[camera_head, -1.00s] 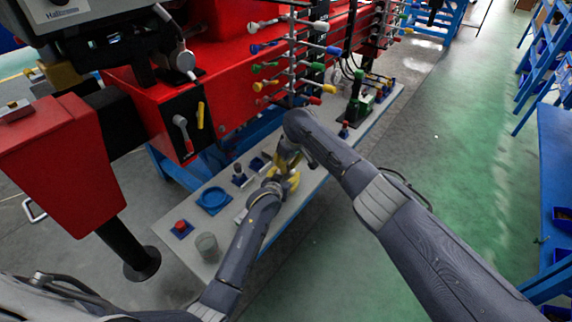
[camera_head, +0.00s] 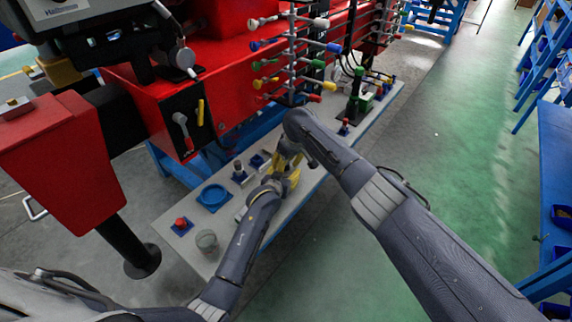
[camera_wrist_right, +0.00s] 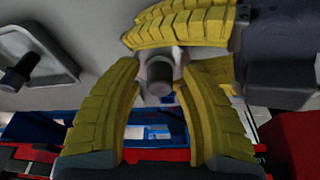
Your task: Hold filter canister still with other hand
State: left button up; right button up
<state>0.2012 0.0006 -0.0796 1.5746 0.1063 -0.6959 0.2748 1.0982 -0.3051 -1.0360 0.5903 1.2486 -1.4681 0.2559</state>
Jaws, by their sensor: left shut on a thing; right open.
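The filter canister appears to be the grey, round-ended piece with a pale collar (camera_wrist_right: 158,75) in the right wrist view; most of its body is hidden. My left gripper (camera_wrist_right: 185,25) is shut on it, its yellow fingers crossing above and behind. My right gripper (camera_wrist_right: 157,88) is open, its two yellow fingers on either side of the canister; I cannot tell whether they touch it. In the head view my left gripper (camera_head: 284,184) and right gripper (camera_head: 289,160) meet over the narrow grey bench (camera_head: 318,176), and the arms hide the canister.
The red machine (camera_head: 235,85) and colored levers (camera_head: 291,60) rise behind. Green floor (camera_head: 455,150) lies open to the right.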

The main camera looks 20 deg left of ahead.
jog(key=shift+v, duration=2.45)
jog(key=v, duration=1.2)
jog(key=shift+r, duration=0.1)
pick_arm(q)
jog(key=o, duration=1.6)
